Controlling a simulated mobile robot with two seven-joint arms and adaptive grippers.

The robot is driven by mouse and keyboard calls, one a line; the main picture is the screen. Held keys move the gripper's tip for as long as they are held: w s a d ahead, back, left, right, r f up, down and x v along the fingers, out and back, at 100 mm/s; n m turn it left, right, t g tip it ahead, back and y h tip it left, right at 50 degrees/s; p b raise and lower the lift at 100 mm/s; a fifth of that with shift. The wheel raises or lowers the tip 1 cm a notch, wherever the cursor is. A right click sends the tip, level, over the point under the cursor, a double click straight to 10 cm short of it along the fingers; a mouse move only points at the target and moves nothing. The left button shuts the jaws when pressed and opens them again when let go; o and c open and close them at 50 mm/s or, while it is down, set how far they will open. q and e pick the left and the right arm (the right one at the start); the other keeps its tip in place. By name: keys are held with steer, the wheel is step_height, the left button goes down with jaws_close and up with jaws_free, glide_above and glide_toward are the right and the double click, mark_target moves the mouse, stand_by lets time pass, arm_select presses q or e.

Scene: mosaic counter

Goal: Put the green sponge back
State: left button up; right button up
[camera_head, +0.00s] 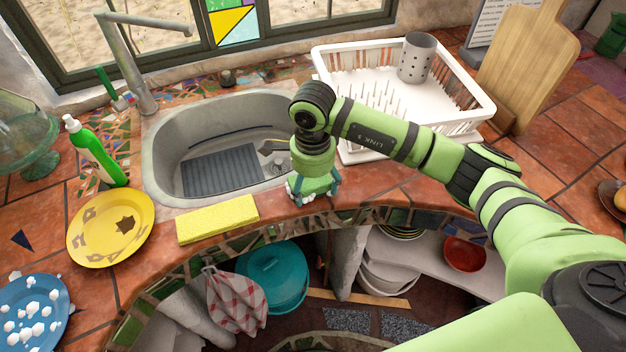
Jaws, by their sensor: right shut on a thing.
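My right gripper (313,195) points down at the counter's front edge, just right of the sink. It is shut on a light green thing, which I take to be the green sponge (317,187). The gripper hides most of it, and its green blends with the green of my arm. Small white bits show by the fingertips. Whether it touches the counter is hard to tell. A yellow sponge (217,219) lies flat on the front edge, left of the gripper. My left gripper is out of view.
The sink (165,165) holds a dark ribbed mat (222,171). A white dish rack (476,112) with a grey cutlery cup (417,58) stands behind my arm. A yellow plate (110,248), blue plate (62,318) and green bottle (97,152) are left. A cutting board (527,65) leans right.

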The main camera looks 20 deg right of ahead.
mark_target(313, 183)
steer(key=shift+f, duration=0.1)
steer(key=shift+f+b, duration=0.15)
steer(key=shift+b, duration=0.15)
steer(key=o, duration=1)
steer(key=shift+r, duration=0.2)
steer(key=shift+r+p, duration=0.2)
steer(key=shift+p, duration=0.15)
steer(key=shift+r+b, duration=1.9)
steer(key=shift+r, duration=4)
